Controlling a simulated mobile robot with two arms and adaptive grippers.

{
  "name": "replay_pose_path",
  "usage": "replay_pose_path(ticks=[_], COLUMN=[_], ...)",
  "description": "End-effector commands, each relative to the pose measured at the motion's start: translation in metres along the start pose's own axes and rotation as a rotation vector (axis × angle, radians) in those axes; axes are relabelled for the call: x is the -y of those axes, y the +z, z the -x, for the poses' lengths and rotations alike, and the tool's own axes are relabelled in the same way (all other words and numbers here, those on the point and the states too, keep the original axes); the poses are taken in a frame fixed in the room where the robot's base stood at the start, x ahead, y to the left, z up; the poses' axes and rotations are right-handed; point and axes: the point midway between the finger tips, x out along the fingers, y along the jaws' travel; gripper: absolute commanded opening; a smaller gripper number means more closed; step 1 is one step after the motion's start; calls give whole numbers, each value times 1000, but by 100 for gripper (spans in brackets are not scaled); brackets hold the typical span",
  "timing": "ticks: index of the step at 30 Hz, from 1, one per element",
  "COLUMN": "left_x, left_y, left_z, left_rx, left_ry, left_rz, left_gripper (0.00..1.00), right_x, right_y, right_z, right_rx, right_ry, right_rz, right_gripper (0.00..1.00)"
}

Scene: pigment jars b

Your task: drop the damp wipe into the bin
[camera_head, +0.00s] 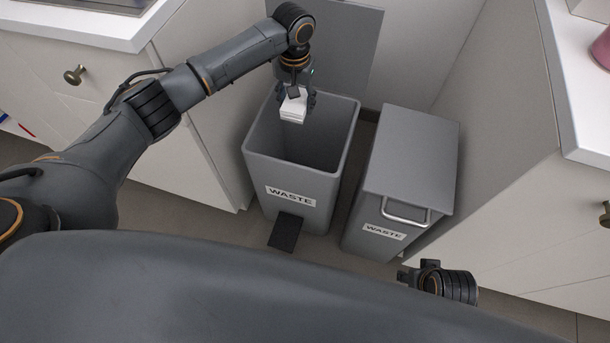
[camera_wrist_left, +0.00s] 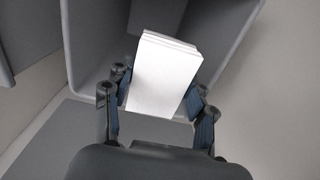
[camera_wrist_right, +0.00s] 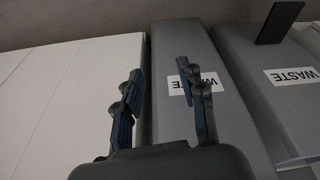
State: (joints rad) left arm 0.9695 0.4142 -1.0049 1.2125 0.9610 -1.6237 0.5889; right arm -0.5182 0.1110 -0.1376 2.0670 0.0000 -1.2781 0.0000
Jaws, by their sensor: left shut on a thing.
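The damp wipe (camera_head: 294,105) is a white, folded, layered block. My left gripper (camera_head: 297,98) is shut on it and holds it over the mouth of the open waste bin, near its back left. In the left wrist view the wipe (camera_wrist_left: 163,75) sits between the two fingers (camera_wrist_left: 160,110), with the bin's grey interior beyond. The open bin (camera_head: 287,186) is grey, with a WASTE label, a raised lid (camera_head: 345,50) and a dark pedal. My right gripper (camera_wrist_right: 160,95) is open and empty in the right wrist view, facing the front of a bin.
A second grey bin (camera_head: 412,160), lid closed, with a bar handle and a WASTE label, stands to the right of the open one. White cabinets with counters flank both sides. A pink object (camera_head: 602,48) sits on the right counter.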

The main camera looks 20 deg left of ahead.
Motion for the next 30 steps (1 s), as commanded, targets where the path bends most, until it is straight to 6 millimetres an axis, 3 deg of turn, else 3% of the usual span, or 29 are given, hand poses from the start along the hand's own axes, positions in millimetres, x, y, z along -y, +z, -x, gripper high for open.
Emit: replay_pose_path(ticks=[12,24,25,28,30], left_x=[-3,-3,-3,-3,-3], left_y=[0,0,0,0,0], left_z=[-12,-12,-12,-12,-13], left_rx=[-1,0,0,0,0], left_ry=[0,0,0,0,0], left_rz=[-1,-1,-1,-1,-1], left_gripper=[30,30,60,80,82], right_x=[-2,-2,-2,-2,-3], right_y=[-9,-9,-9,-9,-9], right_z=[48,54,54,54,54], right_rx=[-27,-28,-28,-28,-28], right_ry=[5,5,5,5,6], right_rz=[-3,-4,-4,-4,-4], right_gripper=[40,40,40,40,40])
